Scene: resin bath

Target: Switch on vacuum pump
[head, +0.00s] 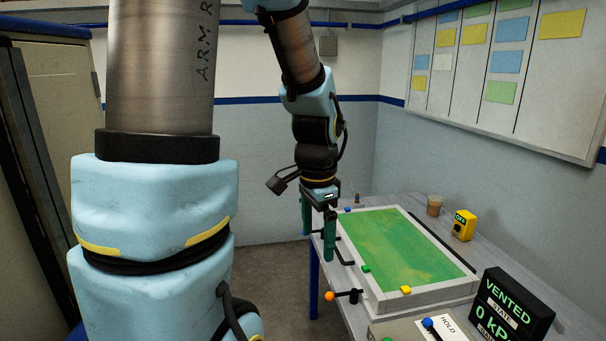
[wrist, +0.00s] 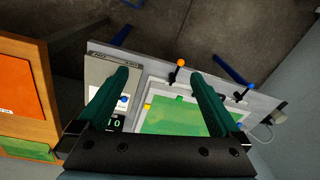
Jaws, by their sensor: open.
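A small yellow box (head: 464,228) stands at the far right of the bench. Its dark label seems to read OFF; whether it is the vacuum pump's switch I cannot tell. A black display (head: 512,308) at the bench's front right reads VENTED and 0 kPa. My gripper (head: 317,238) is open and empty, pointing down near the left edge of the bench, well left of the yellow box. In the wrist view my gripper's (wrist: 160,76) two green fingers are spread above the bench, with nothing between them. I cannot make out the yellow box in that view.
A white-framed tray (head: 451,292) with a green sheet fills the bench's middle. An orange-knobbed lever (head: 330,296) sticks out at its left side. A blue-knobbed lever (head: 428,323) stands near HOLD. A brown cup (head: 434,205) is beside the yellow box. Open floor lies left of the bench.

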